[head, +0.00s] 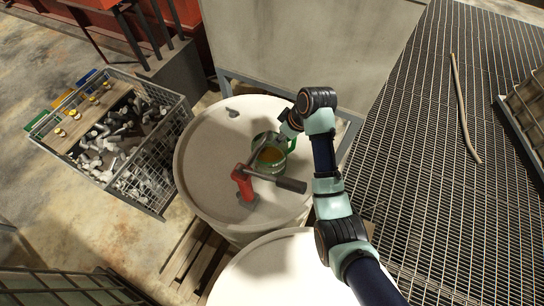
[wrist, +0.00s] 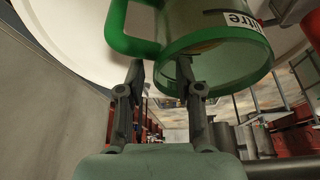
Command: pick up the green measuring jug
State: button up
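The green measuring jug (head: 268,158) stands on the pale round drum top (head: 205,150) in the head view, with amber contents visible inside. My gripper (head: 284,133) is at the jug's far right side, by its handle. In the wrist view the jug (wrist: 215,62) fills the upper middle, with its green handle (wrist: 117,32) to the left. My gripper (wrist: 160,68) has its two fingers apart, with the tips close to the handle's joint and the jug's green edge. I cannot tell whether they touch. The jug is partly hidden by a lever in the head view.
A red hand pump (head: 242,184) with a dark-gripped lever (head: 290,185) stands just in front of the jug. A small dark object (head: 232,112) lies behind on the drum top. A wire crate of metal parts (head: 163,190) is at left. A second drum (head: 268,275) is nearer.

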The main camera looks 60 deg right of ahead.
aim_at(273, 145)
jog(key=x, duration=0.5)
jog(key=shift+s+p, duration=0.1)
jog(key=shift+p, duration=0.2)
grip_shut()
